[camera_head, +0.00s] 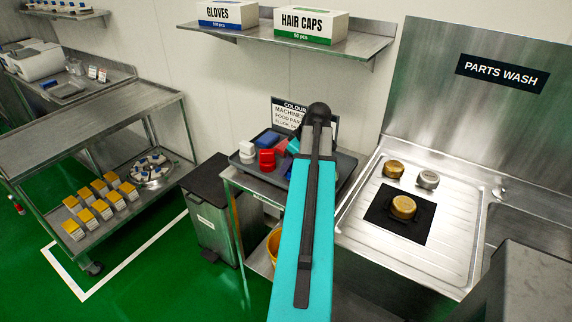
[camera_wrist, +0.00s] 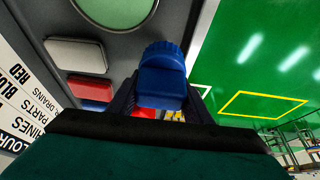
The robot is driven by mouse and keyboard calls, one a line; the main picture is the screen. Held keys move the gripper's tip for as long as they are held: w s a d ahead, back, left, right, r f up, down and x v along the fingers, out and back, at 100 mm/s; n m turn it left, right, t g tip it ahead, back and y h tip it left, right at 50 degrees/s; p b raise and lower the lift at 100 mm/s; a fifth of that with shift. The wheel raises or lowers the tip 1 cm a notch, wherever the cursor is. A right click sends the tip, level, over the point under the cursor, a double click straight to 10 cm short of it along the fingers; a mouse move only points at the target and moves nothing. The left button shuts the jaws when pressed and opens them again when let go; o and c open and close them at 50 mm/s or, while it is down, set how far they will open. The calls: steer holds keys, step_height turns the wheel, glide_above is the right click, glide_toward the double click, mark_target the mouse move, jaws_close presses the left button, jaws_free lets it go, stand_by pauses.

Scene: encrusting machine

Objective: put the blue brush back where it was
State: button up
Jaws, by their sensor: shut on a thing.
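In the wrist view, the blue brush (camera_wrist: 161,72) sits between the two dark fingers of my gripper (camera_wrist: 163,98), which is shut on it. Its ribbed edge points away from the wrist. The grey tray (camera_wrist: 125,45) lies beyond and to the left of the brush. In the head view the tray (camera_head: 345,167) stands on a small steel table below the colour sign (camera_head: 288,113).
The tray holds white (camera_head: 247,148), red (camera_head: 266,161) and flat blue (camera_head: 267,139) items. To its right is the parts-wash sink top (camera_head: 362,238) with metal parts on it. A pedal bin (camera_head: 211,215) stands to its left. A shelf (camera_head: 340,44) with boxes hangs above.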

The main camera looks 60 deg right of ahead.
steer(key=shift+w+d+f+p, duration=0.1)
steer(key=shift+w+d+p, duration=0.15)
steer(key=shift+w+d, duration=0.45)
steer(key=shift+w+d+f+p, duration=0.1)
steer(key=shift+w+d+p, duration=0.1)
steer(key=shift+w+d, duration=0.45)
steer(key=shift+w+a, duration=0.15)
steer(key=shift+a, duration=0.05)
steer(key=shift+f+p, duration=0.8)
steer(key=shift+f, duration=0.9)
steer(key=shift+f, duration=0.15)
steer(key=o, duration=1.1)
steer(key=shift+r, duration=0.2)
steer(key=shift+b+v, duration=1.7)
steer(key=shift+v, duration=4.25)
